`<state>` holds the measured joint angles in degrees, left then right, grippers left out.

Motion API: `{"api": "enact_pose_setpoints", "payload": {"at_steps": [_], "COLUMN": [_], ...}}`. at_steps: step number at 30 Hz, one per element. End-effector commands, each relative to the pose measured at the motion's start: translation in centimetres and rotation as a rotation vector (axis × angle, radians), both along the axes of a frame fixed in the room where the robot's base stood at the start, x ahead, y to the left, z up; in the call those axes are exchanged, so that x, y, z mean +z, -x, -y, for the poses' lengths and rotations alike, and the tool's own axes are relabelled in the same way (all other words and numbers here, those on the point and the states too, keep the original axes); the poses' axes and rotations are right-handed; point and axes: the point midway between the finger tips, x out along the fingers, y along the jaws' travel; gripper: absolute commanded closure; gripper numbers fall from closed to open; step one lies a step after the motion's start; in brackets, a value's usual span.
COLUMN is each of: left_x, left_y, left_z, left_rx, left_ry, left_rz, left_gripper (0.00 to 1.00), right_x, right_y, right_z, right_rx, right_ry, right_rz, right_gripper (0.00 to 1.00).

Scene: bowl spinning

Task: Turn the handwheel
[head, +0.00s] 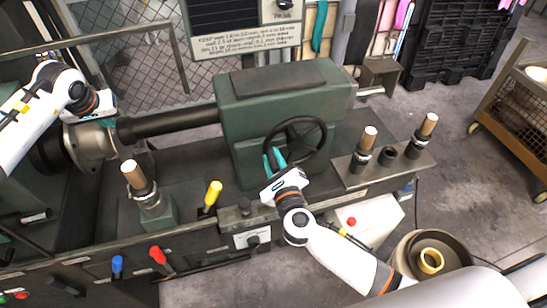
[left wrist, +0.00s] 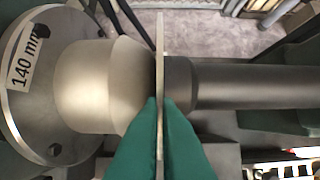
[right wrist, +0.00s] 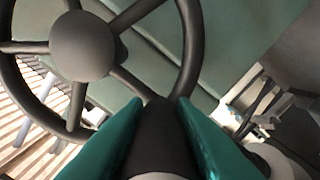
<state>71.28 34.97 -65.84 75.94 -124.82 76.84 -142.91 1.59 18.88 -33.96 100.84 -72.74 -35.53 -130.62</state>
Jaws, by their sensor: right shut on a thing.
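The dark spoked handwheel (head: 318,142) is on the front of the green tailstock (head: 285,98), and it fills the upper left of the right wrist view (right wrist: 82,45). My right gripper (head: 274,160) is at the wheel's lower left in the head view. Its green fingers (right wrist: 165,125) are shut on a dark handle standing out from the wheel's rim. My left gripper (left wrist: 160,105) has its fingers close against both faces of a thin metal disc (left wrist: 160,55), seen edge-on between a pale rounded block (left wrist: 95,85) and the dark spindle (left wrist: 240,83). In the head view its fingertips are mostly hidden.
A yellow-handled lever (head: 213,193), a red lever (head: 158,256) and wooden-topped tool posts (head: 137,177) stand along the lathe's front. A bowl (head: 445,250) holding a yellow ring is at lower right. A cart (head: 510,120) stands at the right edge, with open floor beside it.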

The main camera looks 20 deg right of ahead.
Motion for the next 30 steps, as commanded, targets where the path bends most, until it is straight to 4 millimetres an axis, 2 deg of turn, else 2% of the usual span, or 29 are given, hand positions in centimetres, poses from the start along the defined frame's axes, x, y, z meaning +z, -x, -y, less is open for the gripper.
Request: {"api": "enact_pose_setpoints", "payload": {"at_steps": [1, 6, 30], "left_x": [0.08, 0.07, 0.04], "left_y": [0.04, 0.05, 0.07], "left_z": [0.35, 0.42, 0.63], "left_rx": [-0.007, -0.008, -0.011], "left_ry": [0.004, 0.005, 0.009], "left_rz": [0.001, 0.001, 0.002], "left_gripper": [1.00, 1.00, 1.00], "right_x": [-1.00, -1.45, -1.75], "right_y": [0.22, 0.31, 0.42], "right_z": [-0.08, -0.08, -0.25], "right_rx": [0.003, 0.003, 0.009], "right_ry": [0.018, 0.051, 0.051], "right_rz": [-0.017, -0.021, -0.026], "right_gripper": [1.00, 1.00, 1.00]}}
